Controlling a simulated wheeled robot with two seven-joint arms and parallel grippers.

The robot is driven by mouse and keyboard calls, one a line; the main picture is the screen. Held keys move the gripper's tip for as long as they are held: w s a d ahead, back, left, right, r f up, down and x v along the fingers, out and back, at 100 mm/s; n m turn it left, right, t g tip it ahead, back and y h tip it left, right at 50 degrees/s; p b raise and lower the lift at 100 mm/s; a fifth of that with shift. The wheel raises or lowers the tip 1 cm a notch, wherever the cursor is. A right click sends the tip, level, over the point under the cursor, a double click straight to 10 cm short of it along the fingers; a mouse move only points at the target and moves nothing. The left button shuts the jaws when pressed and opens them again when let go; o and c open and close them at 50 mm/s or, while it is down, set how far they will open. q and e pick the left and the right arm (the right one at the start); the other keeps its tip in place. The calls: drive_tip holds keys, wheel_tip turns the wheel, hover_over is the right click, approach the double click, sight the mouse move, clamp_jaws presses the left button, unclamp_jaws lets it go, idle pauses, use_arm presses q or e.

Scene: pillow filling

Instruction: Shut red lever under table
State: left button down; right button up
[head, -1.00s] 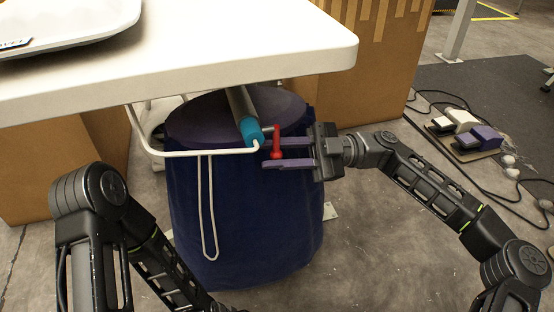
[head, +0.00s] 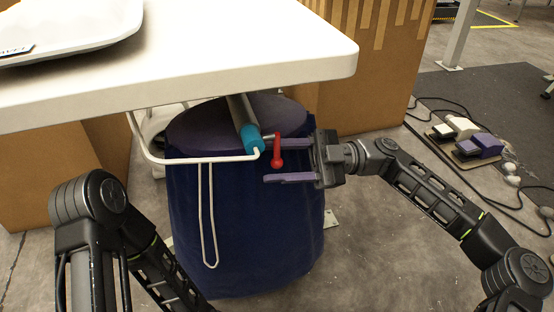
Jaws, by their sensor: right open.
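The red lever (head: 277,153) hangs under the white table (head: 250,65), beside the blue-green end of a pipe (head: 249,138). Its long part points down and ends in a rounded knob. My right gripper (head: 277,161) is open, its purple fingers pointing left. The lever shows between the two fingers; whether a finger touches it is unclear. The upper finger is partly hidden behind the lever. My left arm shows at the lower left, but its gripper is out of view.
A dark blue round bin (head: 245,225) stands below the pipe and lever. A white wire frame (head: 208,159) crosses in front of it. Cardboard boxes (head: 375,80) stand behind. Foot pedals and cables (head: 480,145) lie on the floor at right.

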drive_tip(key=p+v, duration=0.2)
drive_tip(key=v, duration=0.5)
drive_tip(key=shift+d, duration=0.35)
drive_tip(key=shift+w+f, duration=0.1)
